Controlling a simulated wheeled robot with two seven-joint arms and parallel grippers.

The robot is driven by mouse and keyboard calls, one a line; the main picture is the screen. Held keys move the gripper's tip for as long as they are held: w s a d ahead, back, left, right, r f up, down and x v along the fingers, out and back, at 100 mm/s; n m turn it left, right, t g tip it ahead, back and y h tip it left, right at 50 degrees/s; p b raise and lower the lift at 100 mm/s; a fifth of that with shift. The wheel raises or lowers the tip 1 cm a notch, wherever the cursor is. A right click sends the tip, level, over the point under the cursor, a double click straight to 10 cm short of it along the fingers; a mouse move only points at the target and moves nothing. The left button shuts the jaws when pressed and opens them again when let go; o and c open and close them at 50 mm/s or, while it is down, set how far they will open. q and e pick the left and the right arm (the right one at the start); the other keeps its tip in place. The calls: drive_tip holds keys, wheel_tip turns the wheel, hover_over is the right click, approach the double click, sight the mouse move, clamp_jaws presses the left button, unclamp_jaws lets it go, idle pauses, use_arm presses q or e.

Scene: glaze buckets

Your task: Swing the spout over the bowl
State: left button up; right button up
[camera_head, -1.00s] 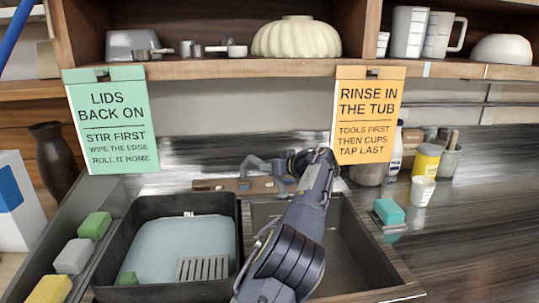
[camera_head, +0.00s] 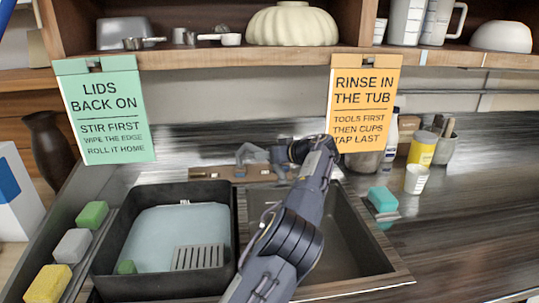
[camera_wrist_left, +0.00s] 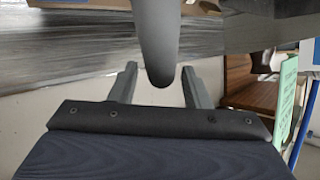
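The grey tap spout (camera_head: 250,153) stands on a brown mounting strip (camera_head: 225,173) behind the sink. The empty dark right sink bowl (camera_head: 348,235) lies in front of it, partly hidden by my left arm. A black tub (camera_head: 108,262) with pale blue water sits at the left bowl. My left gripper (camera_head: 284,155) is at the tap, its fingers hard to tell from the tap parts in the head view. In the left wrist view its fingers (camera_wrist_left: 158,86) are apart, with the rounded grey spout (camera_wrist_left: 158,45) between them. I see no clear contact. My right gripper is out of view.
Two signs, green (camera_head: 105,110) and orange (camera_head: 360,105), hang from the shelf above the tap. Several sponges line the left edge, and a teal sponge (camera_head: 382,199) lies right of the sink. Cups and bottles stand at the back right. The right counter is mostly clear.

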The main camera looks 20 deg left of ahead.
use_arm(q)
drive_tip(key=b+v, duration=0.1)
drive_tip(key=v, duration=0.7)
idle(0.5)
